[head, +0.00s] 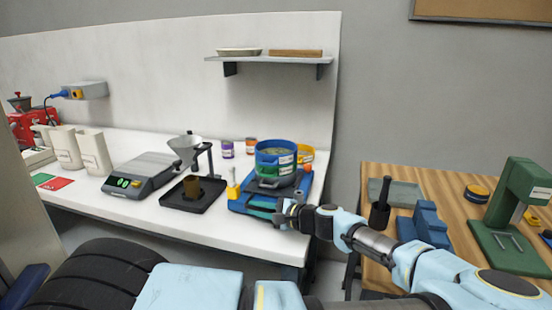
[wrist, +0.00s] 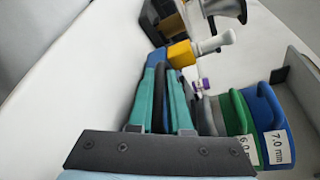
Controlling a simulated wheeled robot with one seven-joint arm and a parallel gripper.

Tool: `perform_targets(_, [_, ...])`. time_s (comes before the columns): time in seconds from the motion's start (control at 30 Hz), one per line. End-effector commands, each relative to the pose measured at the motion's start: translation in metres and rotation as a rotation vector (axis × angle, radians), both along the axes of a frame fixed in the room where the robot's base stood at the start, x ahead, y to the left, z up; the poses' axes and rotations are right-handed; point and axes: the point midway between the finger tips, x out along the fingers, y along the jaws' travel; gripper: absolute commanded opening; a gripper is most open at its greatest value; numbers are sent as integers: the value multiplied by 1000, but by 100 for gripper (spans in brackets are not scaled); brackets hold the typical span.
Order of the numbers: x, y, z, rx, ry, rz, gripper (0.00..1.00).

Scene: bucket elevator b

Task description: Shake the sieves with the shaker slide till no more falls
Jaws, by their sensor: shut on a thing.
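A stack of round sieves stands on the blue shaker slide (head: 238,206) at the right end of the white bench. The blue sieve (head: 272,158) is on top, and something greenish lies in it. The green sieve (head: 268,171) is below it, over a grey pan. In the wrist view the blue sieve (wrist: 272,118) reads 7.0 mm; the green sieve (wrist: 240,120) has a partly cut-off label. My gripper (head: 262,207) is low at the front of the slide, beside the stack. In the wrist view its teal fingers (wrist: 162,85) are shut around a dark upright part, apparently the slide's handle.
A black tray (head: 180,205) with a brown block and a funnel stand (head: 185,148) are left of the slide, with a scale (head: 140,170) farther left. Small jars (head: 227,149) stand behind. A wooden table (head: 440,180) with tools is to the right, across a gap.

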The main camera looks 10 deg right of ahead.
Motion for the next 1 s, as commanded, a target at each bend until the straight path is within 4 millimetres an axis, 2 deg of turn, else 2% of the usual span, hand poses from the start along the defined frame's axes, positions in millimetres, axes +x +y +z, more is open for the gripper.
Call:
perform_targets(0.37, [-1,4,-3,0,3,8,0])
perform_targets(0.8, [-35,22,-2,2,4,8,0])
perform_targets(1.0, [-40,25,-3,2,3,7,0])
